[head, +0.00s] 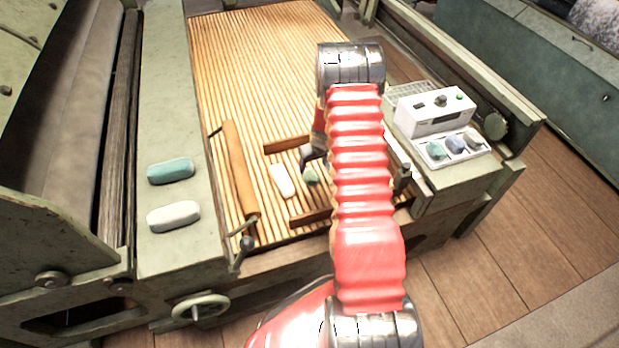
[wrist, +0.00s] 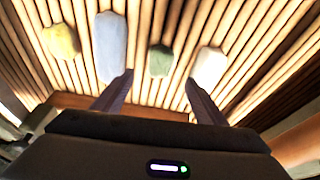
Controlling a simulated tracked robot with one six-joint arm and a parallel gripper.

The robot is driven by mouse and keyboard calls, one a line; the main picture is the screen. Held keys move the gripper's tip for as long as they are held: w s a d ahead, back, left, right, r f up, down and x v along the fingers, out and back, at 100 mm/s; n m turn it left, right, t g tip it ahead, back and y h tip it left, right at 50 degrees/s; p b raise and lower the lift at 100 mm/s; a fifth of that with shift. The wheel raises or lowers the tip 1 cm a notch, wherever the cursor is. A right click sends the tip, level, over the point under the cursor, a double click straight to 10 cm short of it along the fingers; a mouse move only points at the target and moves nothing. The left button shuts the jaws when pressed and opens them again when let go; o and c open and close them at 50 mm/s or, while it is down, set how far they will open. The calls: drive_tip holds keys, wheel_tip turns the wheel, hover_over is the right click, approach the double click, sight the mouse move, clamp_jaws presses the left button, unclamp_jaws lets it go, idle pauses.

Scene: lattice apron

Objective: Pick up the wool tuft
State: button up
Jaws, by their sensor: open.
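A small green tuft (wrist: 160,60) lies on the wooden slats in the wrist view, just beyond and between my fingertips. It also shows in the head view (head: 311,177), beside my red arm. A pale, longer piece (wrist: 110,47) lies to its left, near my left fingertip, a yellow tuft (wrist: 61,41) farther left, and a whitish piece (wrist: 208,67) to its right. The head view shows a white piece (head: 283,181) left of the green tuft. My gripper (wrist: 160,88) is open and empty, its fingers apart. In the head view my arm hides much of it and part of the slats.
Wooden bars (head: 286,145) lie across the slatted apron (head: 240,60), and a brown roller (head: 238,168) lies along its left. Teal (head: 171,171) and white (head: 173,216) pieces rest on the left ledge. A control box (head: 430,108) and a tray of balls (head: 428,152) stand at right.

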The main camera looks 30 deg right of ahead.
sight(311, 174)
drive_tip(key=shift+x, duration=2.4)
drive_tip(key=shift+x, duration=2.55)
drive_tip(key=shift+w, duration=0.15)
drive_tip(key=shift+c, duration=0.3)
drive_tip(key=c, duration=1.1)
